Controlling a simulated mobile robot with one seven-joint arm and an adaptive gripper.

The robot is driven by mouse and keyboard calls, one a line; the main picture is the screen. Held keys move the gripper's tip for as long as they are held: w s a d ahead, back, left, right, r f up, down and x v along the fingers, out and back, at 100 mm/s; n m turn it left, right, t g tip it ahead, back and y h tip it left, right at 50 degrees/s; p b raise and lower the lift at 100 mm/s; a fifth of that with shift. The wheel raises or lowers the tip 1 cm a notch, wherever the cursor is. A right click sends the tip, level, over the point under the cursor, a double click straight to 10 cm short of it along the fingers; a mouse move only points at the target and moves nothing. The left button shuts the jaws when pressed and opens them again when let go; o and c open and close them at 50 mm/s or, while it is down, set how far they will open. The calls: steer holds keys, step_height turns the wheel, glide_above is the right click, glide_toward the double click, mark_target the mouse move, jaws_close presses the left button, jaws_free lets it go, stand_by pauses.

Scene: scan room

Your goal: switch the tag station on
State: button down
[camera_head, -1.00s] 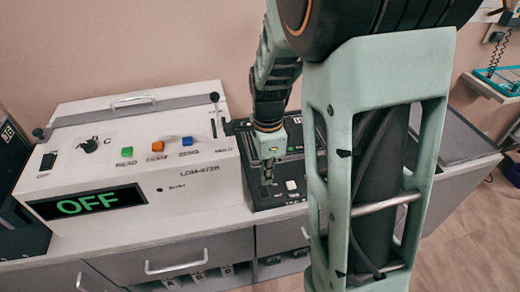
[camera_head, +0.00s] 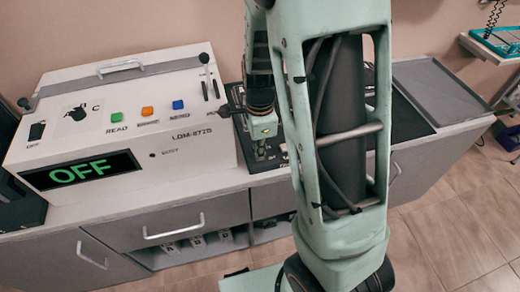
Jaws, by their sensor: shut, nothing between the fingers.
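My gripper (camera_head: 261,154) is shut and empty, pointing down over this device. I cannot tell whether it touches it. No tag station label is readable.
A slim lever (camera_head: 205,75) stands at the machine's back right. A grey tray-like panel (camera_head: 425,90) lies on the counter's right. Drawers with handles (camera_head: 174,227) are below. A teal tray (camera_head: 505,40) is on a shelf at far right. Tiled floor is clear at lower right.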

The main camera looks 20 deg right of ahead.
steer(key=shift+s+d+f, duration=0.1)
steer(key=shift+s+f, duration=0.35)
steer(key=shift+s, duration=0.15)
steer(key=shift+w+r+p, duration=0.3)
steer(key=shift+w+r, duration=0.1)
steer(key=shift+w, duration=0.45)
steer(key=shift+r, duration=0.1)
steer(key=shift+w+r+p, duration=0.15)
steer(key=shift+r+p, duration=0.3)
steer(key=shift+p, duration=0.1)
steer(key=s+r+p, duration=0.3)
steer(key=r+p, duration=0.1)
steer(key=r, duration=0.9)
